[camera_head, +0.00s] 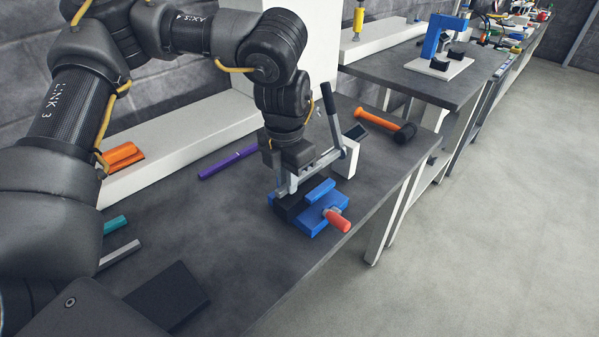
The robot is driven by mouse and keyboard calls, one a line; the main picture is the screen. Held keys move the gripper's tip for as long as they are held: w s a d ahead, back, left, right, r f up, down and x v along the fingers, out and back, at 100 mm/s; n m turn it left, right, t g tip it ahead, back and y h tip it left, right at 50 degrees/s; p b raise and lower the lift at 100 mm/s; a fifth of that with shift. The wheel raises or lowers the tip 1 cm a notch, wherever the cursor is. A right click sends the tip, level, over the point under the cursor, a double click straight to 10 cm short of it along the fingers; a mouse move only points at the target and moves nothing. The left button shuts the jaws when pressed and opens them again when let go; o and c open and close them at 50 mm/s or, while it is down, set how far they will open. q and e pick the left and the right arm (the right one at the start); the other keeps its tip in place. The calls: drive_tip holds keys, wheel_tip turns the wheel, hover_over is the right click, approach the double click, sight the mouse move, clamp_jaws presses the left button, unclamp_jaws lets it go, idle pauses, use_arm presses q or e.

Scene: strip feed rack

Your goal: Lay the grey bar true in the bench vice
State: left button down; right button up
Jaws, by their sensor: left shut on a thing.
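The bench vice (322,217), blue and black with a red handle (338,221), stands near the bench's right edge. My left gripper (288,186) is just over it, fingers pointing down. It is shut on what looks like the grey bar (316,171), which runs up to the right, roughly along the jaws. The fingers hide part of the bar, and I cannot tell whether it touches the vice. Another light grey bar (120,254) lies on the bench at the lower left. My right gripper is not in view.
A black-gripped lever (328,98) and a white block (348,160) stand close behind the vice. An orange and black mallet (380,124) lies beyond. A purple bar (228,161), a teal bar (116,225) and a dark plate (170,293) lie on the left.

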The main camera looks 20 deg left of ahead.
use_arm(q)
drive_tip(key=shift+f, duration=0.55)
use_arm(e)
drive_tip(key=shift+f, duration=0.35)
use_arm(q)
drive_tip(key=c, duration=1.6)
unclamp_jaws()
drive_tip(key=shift+o, duration=1.4)
drive_tip(key=shift+d+r, duration=0.1)
drive_tip(key=shift+d, duration=0.05)
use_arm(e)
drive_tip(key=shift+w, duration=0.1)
use_arm(q)
drive_tip(key=shift+w+r, duration=0.1)
wheel_tip(320, 180, up, 10)
drive_tip(key=shift+s+r, duration=0.2)
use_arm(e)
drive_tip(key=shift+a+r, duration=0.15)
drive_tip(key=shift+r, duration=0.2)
